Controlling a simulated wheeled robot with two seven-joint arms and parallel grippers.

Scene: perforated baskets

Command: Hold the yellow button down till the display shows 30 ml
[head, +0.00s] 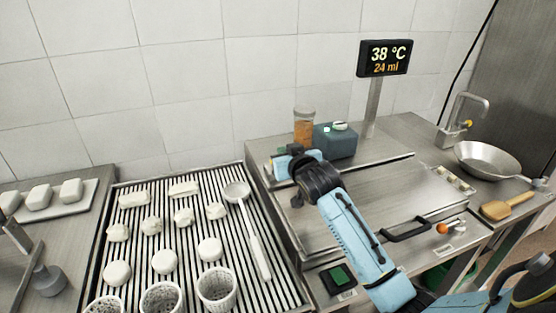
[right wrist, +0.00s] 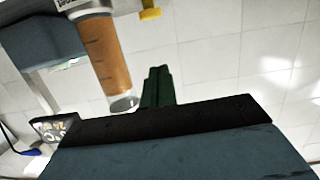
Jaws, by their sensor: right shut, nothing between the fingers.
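The display (head: 385,58) on a post reads 38 °C and 24 ml. It shows small at the lower left of the right wrist view (right wrist: 52,129), not clearly readable there. My right gripper (head: 272,167) is shut and empty at the left end of the steel counter, left of the jar. Its closed dark fingers also show in the right wrist view (right wrist: 157,87). A yellow piece (right wrist: 151,13) at the top edge of that view may be the yellow button; the fingers appear apart from it there. In the head view I cannot make out the button. My left gripper is not in view.
An orange-filled jar (head: 304,131) and a dark box (head: 335,142) stand behind my right gripper. A slotted rack (head: 190,250) with pale dough pieces, cups and a ladle (head: 250,225) lies left. A pan (head: 486,158) and wooden scoop (head: 506,206) are at right.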

